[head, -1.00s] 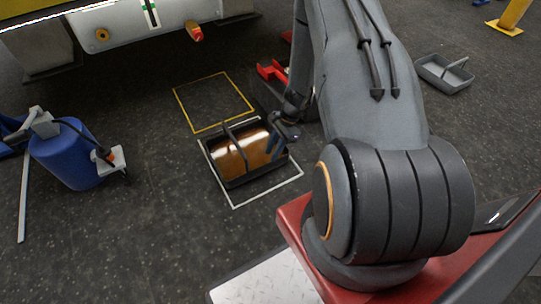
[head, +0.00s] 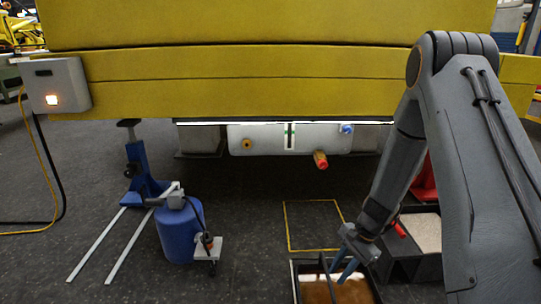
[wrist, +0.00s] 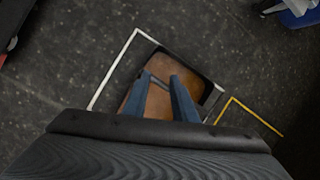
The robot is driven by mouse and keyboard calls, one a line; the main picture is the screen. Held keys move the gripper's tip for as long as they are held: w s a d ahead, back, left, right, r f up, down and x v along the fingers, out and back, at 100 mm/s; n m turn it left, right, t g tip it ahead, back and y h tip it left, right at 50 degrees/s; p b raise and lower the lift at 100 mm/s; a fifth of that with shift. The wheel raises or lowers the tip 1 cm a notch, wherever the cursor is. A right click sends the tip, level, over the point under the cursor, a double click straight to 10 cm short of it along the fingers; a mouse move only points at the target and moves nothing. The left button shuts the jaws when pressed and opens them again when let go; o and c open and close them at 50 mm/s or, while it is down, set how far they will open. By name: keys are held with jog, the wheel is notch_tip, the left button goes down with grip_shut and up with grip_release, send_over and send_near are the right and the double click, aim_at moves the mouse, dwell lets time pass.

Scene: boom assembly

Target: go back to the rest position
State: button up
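My gripper (head: 336,272) hangs above the drain pan (head: 296,288) in the head view. Its two blue fingers stand apart with nothing held between them; they also show in the wrist view (wrist: 160,88). The black pan holds brown liquid (wrist: 158,101) and sits on the floor within a white outline (wrist: 118,68). In the wrist view the fingers and the gripper body cover part of the pan. The pan's handle is partly hidden there. I cannot tell the exact gap between fingertips and pan.
A yellow floor outline (head: 288,228) is empty beyond the pan. A blue canister (head: 178,236) and a blue jack (head: 145,178) stand left. A yellow boom (head: 250,85) spans above, with a white tank (head: 262,138) under it. A dark box (head: 412,268) stands right.

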jog(key=s+a+r+n+h, duration=0.1)
jog(key=s+a+r+n, duration=0.4)
jog(key=a+r, duration=0.55)
jog(key=s+a+r+n, duration=0.55)
jog(key=a+r, duration=0.35)
jog(key=r, duration=0.3)
jog(key=s+a+r+n, duration=0.2)
jog(key=s+r+n, duration=0.1)
jog(key=s, duration=0.4)
jog(key=s+a+r+n+h, duration=0.1)
jog(key=s+r+n, duration=0.25)
jog(key=s, duration=0.25)
jog(key=s+a+r+n, duration=0.2)
jog(key=s+r, duration=0.2)
jog(key=s, duration=0.3)
jog(key=d+r+m+h+p, duration=0.1)
jog(key=d+r+m+p, duration=0.2)
jog(key=d+r+p, duration=0.7)
jog(key=d+r+m+h+p, duration=0.1)
jog(key=d+r+m+p, duration=0.2)
jog(key=d+r+p, duration=0.8)
jog(key=shift+d+r+t+p, duration=0.25)
jog(key=shift+r+p, duration=3.5)
jog(key=shift+p, duration=4.95)
jog(key=shift+w+a, duration=0.1)
